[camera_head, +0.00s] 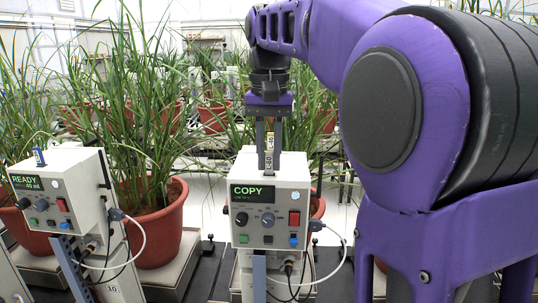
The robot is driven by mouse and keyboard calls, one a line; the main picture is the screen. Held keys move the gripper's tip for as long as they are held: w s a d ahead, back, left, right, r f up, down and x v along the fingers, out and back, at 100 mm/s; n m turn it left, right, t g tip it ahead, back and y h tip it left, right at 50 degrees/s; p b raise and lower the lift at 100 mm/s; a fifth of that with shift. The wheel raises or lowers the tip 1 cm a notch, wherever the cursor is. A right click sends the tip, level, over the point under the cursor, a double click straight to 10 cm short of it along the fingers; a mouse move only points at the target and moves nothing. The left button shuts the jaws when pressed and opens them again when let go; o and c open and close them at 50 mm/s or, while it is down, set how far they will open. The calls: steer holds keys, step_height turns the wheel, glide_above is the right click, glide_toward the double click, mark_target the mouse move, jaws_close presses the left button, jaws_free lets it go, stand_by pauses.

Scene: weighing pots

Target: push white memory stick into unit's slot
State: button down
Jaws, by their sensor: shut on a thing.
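My gripper (268,163) points straight down over the top of the middle unit (265,216), a pale box whose green screen reads COPY. It is shut on the white memory stick (270,142), a narrow pale piece with dark lettering that shows at the fingers. The fingertips are at the unit's top edge. The slot and the lower end of the stick are hidden, so I cannot tell how deep the stick sits.
A similar unit (60,195) at the left reads READY 40 ml and has a small blue stick (39,156) standing on top. Potted grasses in red pots (160,235) stand behind. Cables (335,265) hang beside both units. My purple arm covers the right side.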

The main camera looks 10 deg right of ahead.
steer(key=c, duration=0.7)
jaws_free()
step_height(320, 180, up, 12)
steer(key=shift+r+p, duration=0.1)
steer(key=shift+p, duration=0.65)
